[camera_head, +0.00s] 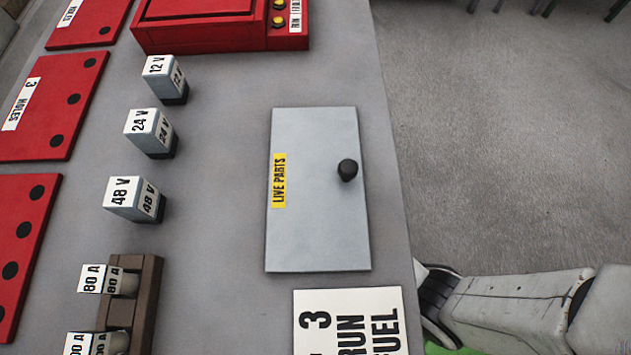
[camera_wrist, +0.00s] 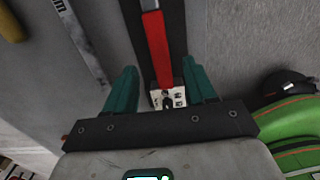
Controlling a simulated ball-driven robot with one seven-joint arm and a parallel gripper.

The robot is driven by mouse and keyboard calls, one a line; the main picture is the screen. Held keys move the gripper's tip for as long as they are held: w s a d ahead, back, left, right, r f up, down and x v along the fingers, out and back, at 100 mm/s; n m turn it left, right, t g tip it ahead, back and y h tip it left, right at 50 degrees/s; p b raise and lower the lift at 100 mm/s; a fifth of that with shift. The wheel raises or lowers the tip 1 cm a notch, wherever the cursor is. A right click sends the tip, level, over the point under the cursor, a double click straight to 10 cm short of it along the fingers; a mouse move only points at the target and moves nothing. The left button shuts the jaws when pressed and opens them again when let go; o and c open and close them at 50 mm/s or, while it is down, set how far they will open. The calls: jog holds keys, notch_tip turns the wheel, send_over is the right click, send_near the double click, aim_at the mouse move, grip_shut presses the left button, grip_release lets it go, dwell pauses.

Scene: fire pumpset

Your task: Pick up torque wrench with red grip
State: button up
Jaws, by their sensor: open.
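A long tool with a red grip (camera_wrist: 157,50) shows in the wrist view, which looks like the torque wrench. It lies along a dark strip (camera_wrist: 178,35) and runs up out of the top of the picture. My gripper (camera_wrist: 158,68) has two teal fingers, spread apart, one on each side of the red grip's lower end. Nothing is clamped between them. A small white label with black marks (camera_wrist: 166,98) shows at the grip's lower end, partly hidden by the gripper body. The head view shows neither the wrench nor my gripper.
In the head view, a grey bench (camera_head: 225,180) holds a grey "LIVE PARTS" cover (camera_head: 315,225), voltage blocks (camera_head: 150,130), red plates with holes (camera_head: 50,105), a red box (camera_head: 200,25), a brown fuse rack (camera_head: 148,290) and a white sign (camera_head: 345,325). Floor (camera_head: 510,130) lies open at right.

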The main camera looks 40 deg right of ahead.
notch_tip(320, 180, down, 5)
jog(key=b, duration=0.2)
jog(key=shift+s+f+b, duration=0.1)
jog(key=shift+f+b, duration=0.05)
jog(key=shift+b, duration=0.25)
grip_shut()
dwell(0.3)
